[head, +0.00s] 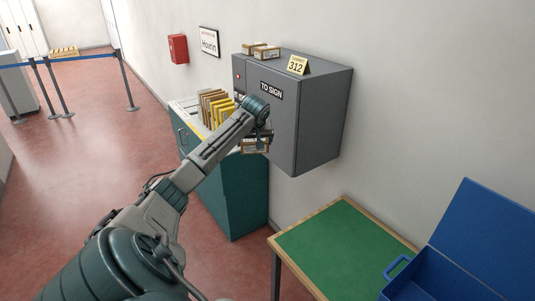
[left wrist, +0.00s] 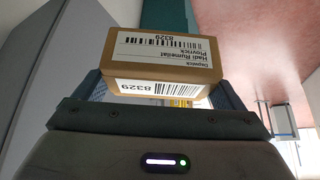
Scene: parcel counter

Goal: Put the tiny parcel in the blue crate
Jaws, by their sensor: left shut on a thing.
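A small brown cardboard parcel (left wrist: 160,62) with a white label reading 8329 sits between the fingers of my left gripper (left wrist: 162,95), which is shut on it. In the head view the parcel (head: 254,147) is partly hidden by my left gripper (head: 257,138), in front of the grey cabinet and above the teal one. The blue crate (head: 425,283) is at the bottom right, cut off by the picture edge, with its blue lid raised. The parcel is well away from it, to the upper left. My right gripper is not in view.
The crate stands by a green-topped table (head: 335,245) with a wooden edge, bare where it shows. Upright envelopes (head: 215,108) stand on the teal cabinet (head: 238,195).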

